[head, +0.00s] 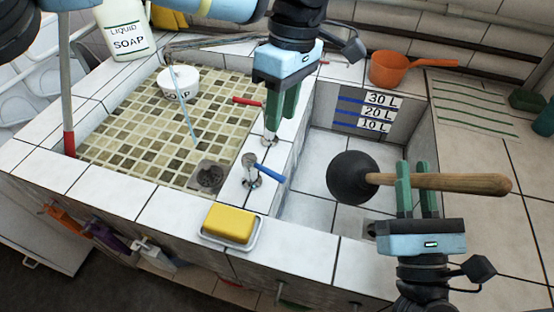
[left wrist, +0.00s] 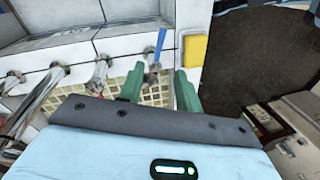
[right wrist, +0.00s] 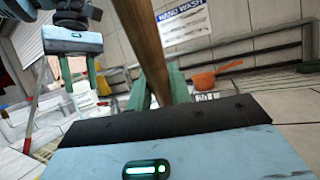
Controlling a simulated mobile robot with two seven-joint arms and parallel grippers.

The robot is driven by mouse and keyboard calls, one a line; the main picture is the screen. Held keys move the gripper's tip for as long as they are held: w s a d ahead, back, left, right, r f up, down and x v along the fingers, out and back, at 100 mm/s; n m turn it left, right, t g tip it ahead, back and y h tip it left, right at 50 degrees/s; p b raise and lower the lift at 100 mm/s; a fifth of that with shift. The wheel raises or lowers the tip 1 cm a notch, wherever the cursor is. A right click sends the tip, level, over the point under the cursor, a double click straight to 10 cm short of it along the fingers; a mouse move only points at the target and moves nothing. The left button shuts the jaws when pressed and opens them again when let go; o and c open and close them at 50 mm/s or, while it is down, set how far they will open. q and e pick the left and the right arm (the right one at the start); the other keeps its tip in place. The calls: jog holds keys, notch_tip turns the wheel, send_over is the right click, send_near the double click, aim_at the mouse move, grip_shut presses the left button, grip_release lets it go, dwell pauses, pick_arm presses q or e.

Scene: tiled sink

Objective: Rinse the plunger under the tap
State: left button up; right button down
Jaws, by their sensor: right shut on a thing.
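The plunger has a black rubber cup (head: 352,178) and a wooden handle (head: 450,183); it lies roughly level over the right basin (head: 315,150). My right gripper (head: 417,172) is shut on the handle, with the cup to its left. In the right wrist view the handle (right wrist: 143,50) rises between the fingers. My left gripper (head: 283,118) is open and empty above the divider, close to the red tap handle (head: 247,101). The blue tap handle (head: 268,172) stands nearer the front. The metal spout (head: 205,45) reaches over the tiled left basin (head: 125,125); a thin pale-blue stream (head: 184,107) falls from it.
A white soap bowl (head: 180,84) stands in the left basin, near the stream. A yellow sponge (head: 229,224) sits in a dish on the front rim. A soap bottle (head: 121,35) and an orange pan (head: 392,70) stand behind. A red-tipped stick (head: 68,110) stands at left.

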aim_at(274, 172)
pick_arm(q)
jog(key=f, duration=0.4)
jog(key=s+a+f, duration=0.1)
jog(key=f, duration=0.3)
jog(key=s+f, duration=0.1)
jog(key=f, duration=0.2)
jog(key=shift+a+f, duration=0.15)
jog(key=shift+f, duration=0.25)
grip_shut()
